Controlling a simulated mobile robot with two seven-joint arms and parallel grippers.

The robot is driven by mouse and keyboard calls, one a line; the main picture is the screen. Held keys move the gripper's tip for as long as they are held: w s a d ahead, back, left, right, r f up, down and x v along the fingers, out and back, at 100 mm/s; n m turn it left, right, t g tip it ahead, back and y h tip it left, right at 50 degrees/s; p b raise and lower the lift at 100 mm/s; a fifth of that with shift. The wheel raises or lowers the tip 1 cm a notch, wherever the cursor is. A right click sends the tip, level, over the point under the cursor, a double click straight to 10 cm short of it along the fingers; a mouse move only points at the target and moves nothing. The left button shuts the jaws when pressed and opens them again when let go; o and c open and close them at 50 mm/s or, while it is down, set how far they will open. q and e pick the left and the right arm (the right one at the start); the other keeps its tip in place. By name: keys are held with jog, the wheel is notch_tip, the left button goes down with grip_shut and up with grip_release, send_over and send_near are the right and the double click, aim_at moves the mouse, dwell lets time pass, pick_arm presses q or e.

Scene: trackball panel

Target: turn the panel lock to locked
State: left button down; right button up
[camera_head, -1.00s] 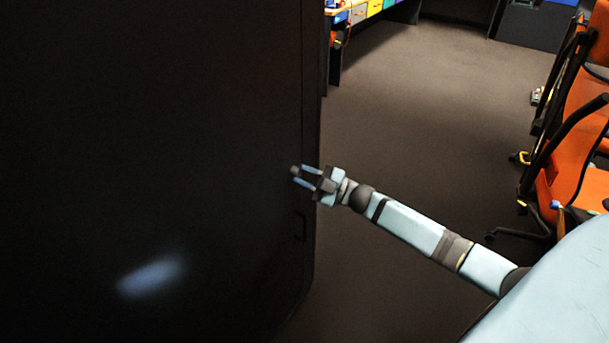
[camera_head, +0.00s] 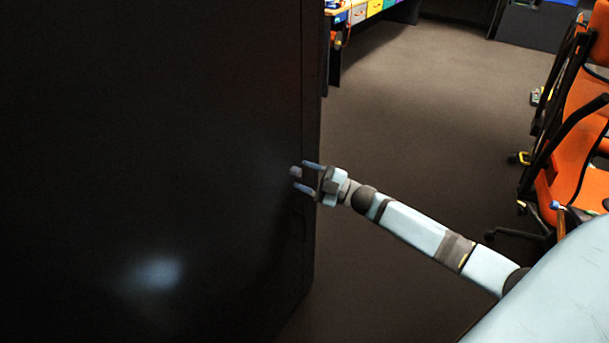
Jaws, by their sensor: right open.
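The dark panel (camera_head: 150,150) fills the left half of the view. A small greyish knob, the panel lock (camera_head: 295,173), sits near its right edge. My right gripper (camera_head: 300,176) comes in from the right with its two fingers spread, one above and one below the knob. There is a visible gap between the fingers and the knob. I cannot tell whether the knob is at locked or unlocked. My left gripper is not in view.
Orange chairs (camera_head: 580,120) stand at the right. A desk with coloured drawers (camera_head: 358,14) is at the back. The carpeted floor (camera_head: 430,110) between them is clear. A soft light reflection lies on the lower panel.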

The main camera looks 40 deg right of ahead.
jog(key=v, duration=1.3)
jog(key=shift+s+f, duration=0.1)
jog(key=shift+s, duration=0.05)
